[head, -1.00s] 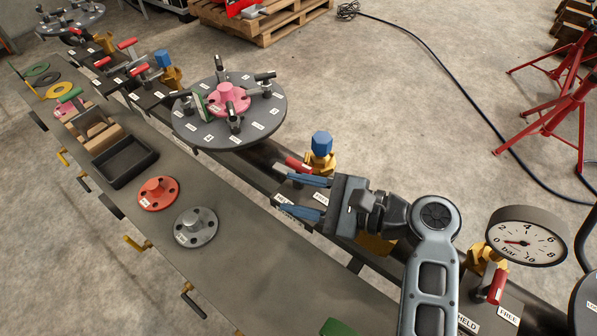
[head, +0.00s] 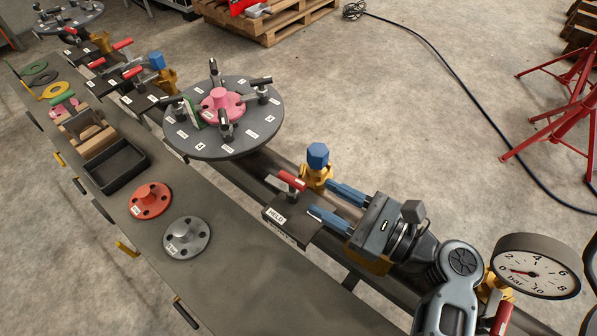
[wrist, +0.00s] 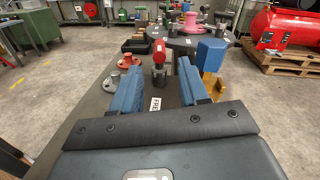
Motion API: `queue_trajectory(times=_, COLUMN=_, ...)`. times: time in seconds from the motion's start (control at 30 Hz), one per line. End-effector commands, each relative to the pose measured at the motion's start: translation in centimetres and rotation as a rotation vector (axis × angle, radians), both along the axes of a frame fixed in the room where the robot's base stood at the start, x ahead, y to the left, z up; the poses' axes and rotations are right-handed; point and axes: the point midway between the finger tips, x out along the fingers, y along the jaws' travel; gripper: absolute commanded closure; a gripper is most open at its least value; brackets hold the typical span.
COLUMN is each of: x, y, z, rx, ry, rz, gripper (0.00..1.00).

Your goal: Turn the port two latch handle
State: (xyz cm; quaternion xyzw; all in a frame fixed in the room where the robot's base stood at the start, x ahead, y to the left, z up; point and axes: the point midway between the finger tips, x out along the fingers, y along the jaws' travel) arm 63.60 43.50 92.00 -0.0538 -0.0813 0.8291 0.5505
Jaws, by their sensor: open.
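A latch with a red handle (head: 291,180) stands on a dark plate (head: 290,228) with a HELD label. In the wrist view the red handle (wrist: 159,50) shows nearly end-on, ahead of the gap between my fingers, with a FREE label below it. My gripper (head: 320,198) is open, its two blue fingers pointing at the latch from the right with nothing between them. A small gap shows between the fingertips and the handle. Both fingers also show in the wrist view (wrist: 157,75). I cannot read a port number on this latch.
A blue-capped yellow valve (head: 317,160) stands close behind the fingers. A dark round plate (head: 245,135) with clamps and a pink spool is beyond. A red flange (head: 150,200), a grey flange (head: 186,237) and a black tray (head: 117,168) lie on the bench. A gauge (head: 536,265) stands right.

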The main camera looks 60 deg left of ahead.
Motion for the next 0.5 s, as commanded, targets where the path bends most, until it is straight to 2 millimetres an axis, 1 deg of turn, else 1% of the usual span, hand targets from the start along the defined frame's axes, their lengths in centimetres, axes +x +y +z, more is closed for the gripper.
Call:
queue_trajectory(times=0.17, x=-0.9, y=1.9, z=0.2, rx=0.0, ry=0.001, rz=0.004, gripper=0.56)
queue_trajectory(times=0.4, x=-2.3, y=5.2, z=0.1, rx=-0.001, ry=0.0, rz=0.003, gripper=0.56)
queue_trajectory(times=0.5, x=-2.7, y=6.2, z=0.1, rx=0.0, ry=0.0, rz=0.004, gripper=0.56)
